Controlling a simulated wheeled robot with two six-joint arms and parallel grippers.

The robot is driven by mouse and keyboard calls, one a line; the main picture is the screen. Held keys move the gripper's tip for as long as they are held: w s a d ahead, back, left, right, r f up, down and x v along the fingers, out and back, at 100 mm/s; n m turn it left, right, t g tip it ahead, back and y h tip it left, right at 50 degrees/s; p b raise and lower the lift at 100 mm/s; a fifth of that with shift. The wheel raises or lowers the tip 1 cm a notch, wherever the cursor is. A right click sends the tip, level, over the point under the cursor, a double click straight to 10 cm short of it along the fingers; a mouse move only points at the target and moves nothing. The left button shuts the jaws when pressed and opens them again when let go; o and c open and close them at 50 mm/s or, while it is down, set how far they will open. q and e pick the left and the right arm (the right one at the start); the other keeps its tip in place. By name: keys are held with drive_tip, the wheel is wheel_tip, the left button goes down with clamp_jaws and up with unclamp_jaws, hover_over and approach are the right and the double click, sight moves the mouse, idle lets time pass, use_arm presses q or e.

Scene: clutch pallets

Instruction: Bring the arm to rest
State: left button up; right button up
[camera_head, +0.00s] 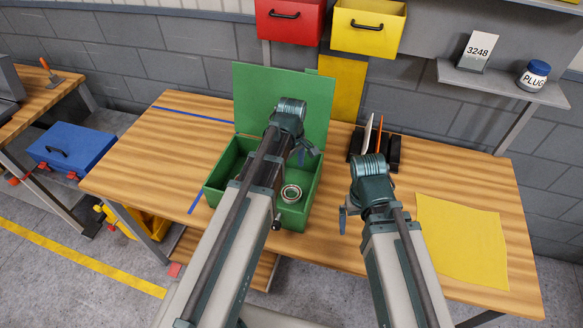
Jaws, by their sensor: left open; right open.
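My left arm reaches over the open green box (304,202), and its gripper (304,150) hangs above the box's inside near the raised lid. That gripper is open, mostly hidden behind its wrist, and I see nothing held in it. My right arm reaches over the wooden table (425,168) just right of the box. Its gripper (343,217) points down, is open and partly hidden by its wrist, with nothing seen in it. The arm hides much of the box's inside.
A black rack (394,153) with upright orange and white items stands behind my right wrist. A yellow sheet (462,240) lies at the table's right. Red (290,22) and yellow (368,28) bins and a shelf (500,82) hang behind. The table's left part is clear.

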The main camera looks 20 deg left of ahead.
sight(291, 196)
use_arm(q)
drive_tip(key=shift+r, duration=0.1)
use_arm(e)
drive_tip(key=shift+r, duration=0.15)
idle(0.3)
use_arm(q)
wheel_tip(291, 196, down, 12)
drive_tip(key=b, duration=1.2)
use_arm(e)
wheel_tip(291, 196, down, 12)
drive_tip(key=shift+r, duration=0.1)
use_arm(q)
drive_tip(key=shift+r, duration=0.1)
drive_tip(key=shift+r, duration=0.15)
use_arm(e)
drive_tip(key=shift+r, duration=0.15)
